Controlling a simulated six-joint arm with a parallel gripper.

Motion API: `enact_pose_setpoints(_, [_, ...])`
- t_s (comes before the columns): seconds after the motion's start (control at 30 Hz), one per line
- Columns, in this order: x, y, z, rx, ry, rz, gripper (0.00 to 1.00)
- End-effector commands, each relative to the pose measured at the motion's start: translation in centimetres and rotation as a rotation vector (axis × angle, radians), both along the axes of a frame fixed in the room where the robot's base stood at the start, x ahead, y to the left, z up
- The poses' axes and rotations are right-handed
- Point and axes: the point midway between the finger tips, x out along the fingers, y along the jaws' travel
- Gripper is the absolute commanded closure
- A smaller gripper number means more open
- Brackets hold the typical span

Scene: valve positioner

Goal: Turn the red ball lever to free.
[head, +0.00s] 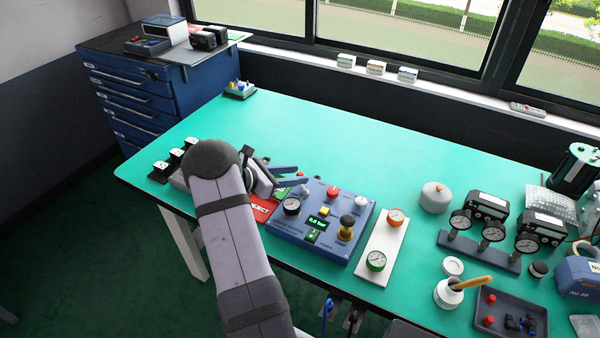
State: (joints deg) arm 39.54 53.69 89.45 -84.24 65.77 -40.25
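The blue control panel (286,232) lies near the front edge of the green bench. A round red knob (333,192) stands at its back edge; at this size I cannot tell whether it is the red ball lever or another control. A small pale and reddish piece (303,190) shows at the panel's back left, close to my fingertips. No "free" mark is readable. My gripper (297,174) is above and behind the panel's back left corner. My arm hides part of the bench left of the panel.
A red "REJECT" mat (264,209) lies left. A white gauge board (378,245) stands right. The bench behind is clear.

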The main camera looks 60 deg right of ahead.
Motion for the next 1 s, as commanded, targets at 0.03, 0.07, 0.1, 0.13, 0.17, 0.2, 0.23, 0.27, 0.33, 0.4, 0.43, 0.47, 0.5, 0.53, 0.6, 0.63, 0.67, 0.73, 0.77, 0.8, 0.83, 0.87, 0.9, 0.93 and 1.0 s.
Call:
enact_pose_setpoints(0.03, [-0.4,-0.5,-0.2,0.001,0.002,-0.002,0.64])
enact_pose_setpoints(0.07, [-0.5,-0.8,-0.3,-0.001,0.001,-0.002,0.64])
enact_pose_setpoints(0.1, [-0.6,-1.1,-0.4,0.000,0.000,-0.002,0.64])
enact_pose_setpoints(0.13, [-0.8,-1.3,-0.5,0.000,0.001,-0.002,0.64])
enact_pose_setpoints(0.17, [-0.9,-1.5,-0.7,0.000,0.001,-0.002,0.64])
enact_pose_setpoints(0.2, [-1.0,-1.7,-0.8,0.000,0.000,-0.001,0.64])
enact_pose_setpoints(0.23, [-1.0,-1.8,-0.8,0.000,0.000,-0.001,0.64])
enact_pose_setpoints(0.27, [-1.1,-1.9,-0.9,0.000,0.000,0.000,0.64])
enact_pose_setpoints(0.33, [-1.1,-2.0,-0.9,0.000,-0.001,0.000,0.64])
enact_pose_setpoints(0.4, [-1.1,-2.1,-1.0,-0.001,0.000,0.000,0.64])
enact_pose_setpoints(0.43, [-1.1,-2.1,-1.0,-0.002,-0.001,0.001,0.64])
enact_pose_setpoints(0.47, [-1.1,-2.1,-1.0,-0.002,-0.001,0.001,0.64])
enact_pose_setpoints(0.5, [-1.1,-2.1,-1.0,-0.001,0.000,0.000,0.64])
enact_pose_setpoints(0.53, [-1.1,-2.1,-1.0,-0.001,0.000,0.000,0.64])
enact_pose_setpoints(0.6, [-1.1,-2.1,-1.0,0.000,0.000,0.000,0.69])
enact_pose_setpoints(0.63, [-1.1,-2.1,-1.0,0.000,0.000,0.000,0.76])
enact_pose_setpoints(0.67, [-1.1,-2.1,-1.0,0.000,0.000,0.000,0.83])
enact_pose_setpoints(0.73, [-1.1,-2.1,-1.0,-0.001,0.000,0.000,1.00])
enact_pose_setpoints(0.77, [-1.1,-2.0,-1.0,-0.001,0.000,0.000,1.00])
enact_pose_setpoints(0.8, [-1.1,-2.0,-1.0,-0.001,0.000,0.000,1.00])
enact_pose_setpoints(0.83, [-1.1,-2.0,-1.0,-0.001,0.000,0.000,1.00])
enact_pose_setpoints(0.87, [-1.1,-2.0,-1.0,-0.001,0.001,-0.001,1.00])
enact_pose_setpoints(0.9, [-1.1,-2.0,-1.0,-0.001,0.000,-0.001,1.00])
enact_pose_setpoints(0.93, [-1.1,-2.1,-1.0,-0.001,0.000,-0.002,1.00])
enact_pose_setpoints(1.0, [-1.1,-2.1,-1.0,-0.001,0.001,-0.009,1.00])
